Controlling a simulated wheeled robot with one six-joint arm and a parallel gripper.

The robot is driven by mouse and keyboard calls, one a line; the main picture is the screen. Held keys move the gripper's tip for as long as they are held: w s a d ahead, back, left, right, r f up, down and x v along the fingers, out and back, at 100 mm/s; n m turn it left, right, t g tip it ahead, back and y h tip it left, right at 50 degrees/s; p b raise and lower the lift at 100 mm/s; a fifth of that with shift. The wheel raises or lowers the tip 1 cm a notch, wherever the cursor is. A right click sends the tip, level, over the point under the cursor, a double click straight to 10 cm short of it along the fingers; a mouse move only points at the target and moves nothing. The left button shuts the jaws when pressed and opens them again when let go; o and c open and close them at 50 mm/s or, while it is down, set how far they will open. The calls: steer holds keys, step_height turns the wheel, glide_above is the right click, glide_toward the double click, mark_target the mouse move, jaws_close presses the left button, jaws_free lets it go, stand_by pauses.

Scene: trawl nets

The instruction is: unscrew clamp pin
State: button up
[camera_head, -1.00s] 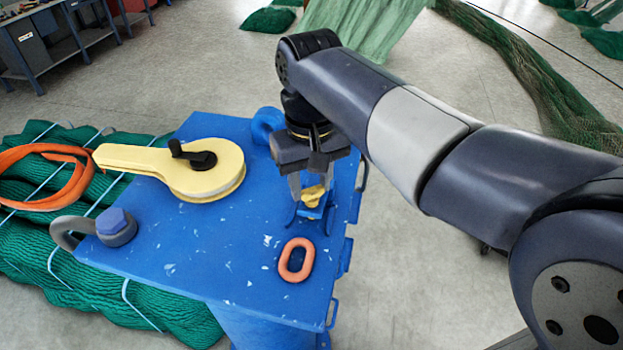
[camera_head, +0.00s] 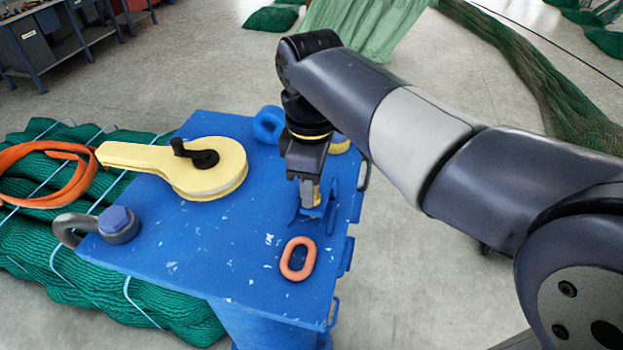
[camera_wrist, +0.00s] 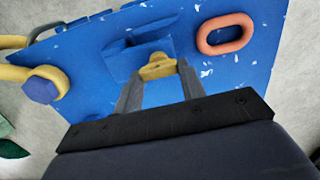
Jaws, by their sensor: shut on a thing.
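The clamp pin is a small yellow piece (camera_wrist: 157,68) with a hole in its head, set in a blue clamp (camera_wrist: 158,45) fixed to the blue table top. In the head view the clamp (camera_head: 328,205) stands near the right edge, and the pin is mostly hidden by my gripper (camera_head: 311,203). My gripper points straight down over the clamp. In the wrist view its two fingers (camera_wrist: 157,73) are on either side of the pin's head, shut on it. The pin sits in the clamp; how far it is threaded cannot be told.
An orange link (camera_head: 298,258) lies just in front of the clamp. A yellow block with a black crank (camera_head: 208,182) lies to the left. A grey shackle with a blue bolt (camera_head: 118,224) is at the front left.

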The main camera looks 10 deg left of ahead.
steer(key=n, duration=0.5)
steer(key=shift+s+f+n, duration=0.2)
steer(key=shift+n, duration=0.1)
stand_by(0.4)
steer(key=o, duration=1)
steer(key=shift+r, duration=0.1)
steer(key=shift+w+r, duration=0.1)
step_height(320, 180, up, 11)
steer(key=shift+f+b, duration=0.2)
steer(key=shift+b, duration=0.1)
steer(key=shift+f, duration=0.1)
